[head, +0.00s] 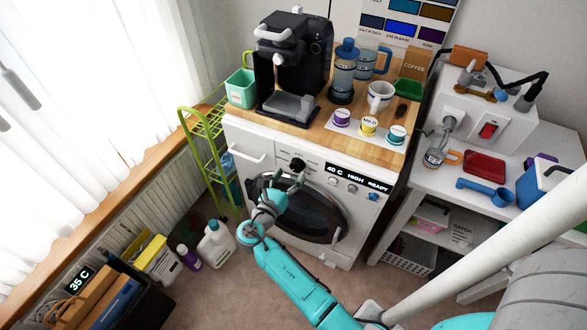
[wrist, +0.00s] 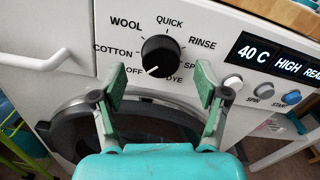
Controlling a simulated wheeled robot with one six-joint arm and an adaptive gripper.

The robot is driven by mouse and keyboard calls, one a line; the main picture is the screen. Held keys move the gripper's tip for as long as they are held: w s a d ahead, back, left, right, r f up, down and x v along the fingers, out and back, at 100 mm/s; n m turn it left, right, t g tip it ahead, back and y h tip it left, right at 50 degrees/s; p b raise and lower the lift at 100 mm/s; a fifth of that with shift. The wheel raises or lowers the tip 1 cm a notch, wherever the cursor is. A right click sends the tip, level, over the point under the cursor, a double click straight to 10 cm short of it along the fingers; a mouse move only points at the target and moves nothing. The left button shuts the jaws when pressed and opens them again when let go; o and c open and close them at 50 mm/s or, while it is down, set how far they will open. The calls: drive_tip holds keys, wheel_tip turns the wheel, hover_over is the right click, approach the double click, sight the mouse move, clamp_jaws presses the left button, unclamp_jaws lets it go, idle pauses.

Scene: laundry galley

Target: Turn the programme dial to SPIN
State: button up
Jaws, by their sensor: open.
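The programme dial (wrist: 161,56) is a round black knob on the washer's white front panel. Its white mark points down and left, nearest to OFF. COTTON, WOOL, QUICK and RINSE run round it; a label starting "SP" at its right is partly hidden by my right finger, and DYE shows below. My gripper (wrist: 157,88) is open and empty, its green-padded fingers apart on either side below the dial, with no clear contact. In the head view my gripper (head: 284,179) is in front of the panel, just below the dial (head: 298,163).
The display (wrist: 278,58) reads 40 C and HIGH. Right of the dial are a white button (wrist: 233,82), a grey one (wrist: 264,90) labelled SPIN and a blue one (wrist: 291,97). The round washer door (head: 312,208) lies below. A coffee machine (head: 290,62) stands on top.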

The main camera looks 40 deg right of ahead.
sight(295, 168)
drive_tip(key=shift+x, duration=1.8)
drive_tip(key=c, duration=1.1)
